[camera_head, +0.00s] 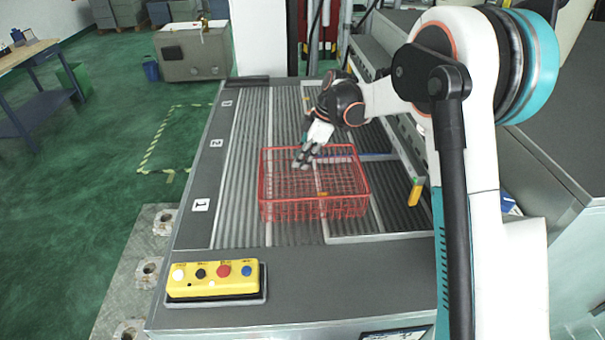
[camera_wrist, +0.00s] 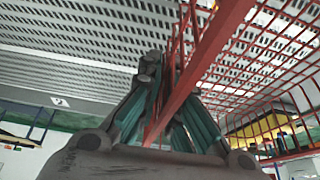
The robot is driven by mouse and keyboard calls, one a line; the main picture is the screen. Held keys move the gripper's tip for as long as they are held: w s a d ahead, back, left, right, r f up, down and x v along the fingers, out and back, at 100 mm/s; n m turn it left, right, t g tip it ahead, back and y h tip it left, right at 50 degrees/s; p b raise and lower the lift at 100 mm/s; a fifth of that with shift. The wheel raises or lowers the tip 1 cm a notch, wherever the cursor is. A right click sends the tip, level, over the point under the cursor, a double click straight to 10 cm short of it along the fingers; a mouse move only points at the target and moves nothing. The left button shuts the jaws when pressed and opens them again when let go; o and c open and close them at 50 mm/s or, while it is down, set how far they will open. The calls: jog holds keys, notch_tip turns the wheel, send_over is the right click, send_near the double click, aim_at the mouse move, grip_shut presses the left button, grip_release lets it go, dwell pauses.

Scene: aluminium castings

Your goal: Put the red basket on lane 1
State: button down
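The red wire basket (camera_head: 313,210) is over the near part of the ribbed roller bed, level with the label 1 (camera_head: 201,205) at the left edge. It looks upright and empty; I cannot tell whether its base touches the rollers. My gripper (camera_head: 306,157) is at the basket's far rim, left of its middle. In the wrist view, the basket's red rim (camera_wrist: 205,55) passes between the fingers of my gripper (camera_wrist: 168,75), which look closed on it. The rim hides part of one finger.
Label 2 (camera_head: 217,143) and label 3 (camera_head: 227,103) mark the bed farther back, where the rollers are clear. A yellow button box (camera_head: 215,279) stands at the front left.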

aim_at(302, 171)
jog(key=shift+f, duration=2.5)
jog(key=shift+f+b, duration=0.1)
jog(key=shift+b, duration=0.2)
jog(key=c, duration=1.8)
grip_release()
